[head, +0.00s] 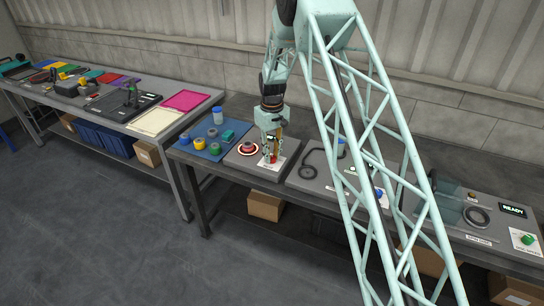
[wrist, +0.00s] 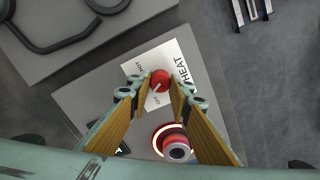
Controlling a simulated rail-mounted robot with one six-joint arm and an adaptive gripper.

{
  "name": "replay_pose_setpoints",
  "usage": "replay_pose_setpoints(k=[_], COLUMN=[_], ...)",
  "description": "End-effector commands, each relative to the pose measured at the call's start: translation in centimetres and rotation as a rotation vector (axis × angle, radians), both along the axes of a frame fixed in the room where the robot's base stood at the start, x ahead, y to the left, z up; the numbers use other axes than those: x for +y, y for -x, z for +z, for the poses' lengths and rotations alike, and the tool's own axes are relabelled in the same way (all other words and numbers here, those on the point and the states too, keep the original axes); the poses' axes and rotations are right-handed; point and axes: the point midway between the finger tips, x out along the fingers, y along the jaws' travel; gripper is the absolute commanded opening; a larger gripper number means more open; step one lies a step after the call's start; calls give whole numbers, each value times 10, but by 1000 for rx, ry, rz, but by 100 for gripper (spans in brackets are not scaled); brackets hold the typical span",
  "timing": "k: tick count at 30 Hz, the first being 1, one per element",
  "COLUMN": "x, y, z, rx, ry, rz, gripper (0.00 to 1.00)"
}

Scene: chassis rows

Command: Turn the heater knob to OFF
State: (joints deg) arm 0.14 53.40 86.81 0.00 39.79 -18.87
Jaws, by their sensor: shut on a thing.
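The heater knob is a round red knob with a pale pointer line; it shows in the wrist view (wrist: 160,80) on a white label plate (wrist: 183,50) with the words HEAT, HOT and a partly hidden word. My gripper (wrist: 159,84) is shut on the knob, one fingertip on each side. The pointer line runs diagonally, toward the partly hidden word at the lower left. In the head view my gripper (head: 269,158) is low over the white plate (head: 278,163), and the knob shows only as a bit of red between the fingers.
A ring glowing red-orange (wrist: 173,141) with a grey-and-red round piece in it is close beside my gripper. A dark curved hose or handle (head: 312,160) lies on the neighbouring grey panel. A blue mat (head: 204,154) with several coloured round parts is at the left.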

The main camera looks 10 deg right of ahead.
Motion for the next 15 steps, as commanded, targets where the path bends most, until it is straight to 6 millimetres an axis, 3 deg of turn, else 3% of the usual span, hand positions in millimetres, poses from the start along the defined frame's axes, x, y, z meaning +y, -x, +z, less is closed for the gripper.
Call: replay_pose_setpoints(k=[15], x=[0], y=[0], z=[0], rx=[0], ry=[0], rz=[401], gripper=[8])
